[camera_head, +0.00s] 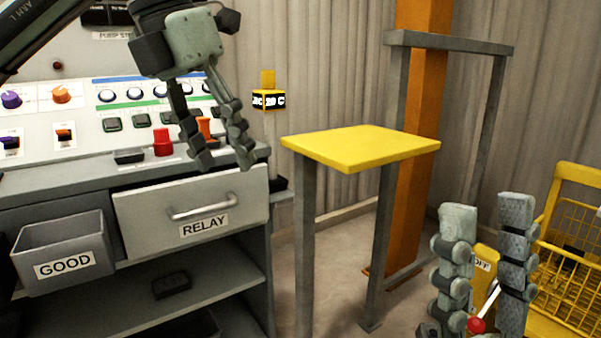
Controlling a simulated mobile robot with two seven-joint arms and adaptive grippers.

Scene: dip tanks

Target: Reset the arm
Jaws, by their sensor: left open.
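My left gripper (223,162) hangs at the upper left of the head view, fingers pointing down. Its fingers are apart with nothing between them. It is in front of the control panel (85,95) and above the grey drawer labelled RELAY (150,205). My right gripper (487,210) is at the lower right, fingers pointing up and apart, with no object held between the tips. A red-knobbed lever (476,325) shows low between its fingers; I cannot tell whether they touch. Behind it is a yellow box marked OFF (484,258), partly hidden.
A grey bin labelled GOOD (66,267) hangs left of the drawer. A yellow-topped stand (360,147) is in the middle, before an orange post (420,100) and grey frame (450,42). A yellow wire basket (565,270) is at the right. Floor shows around the stand's legs.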

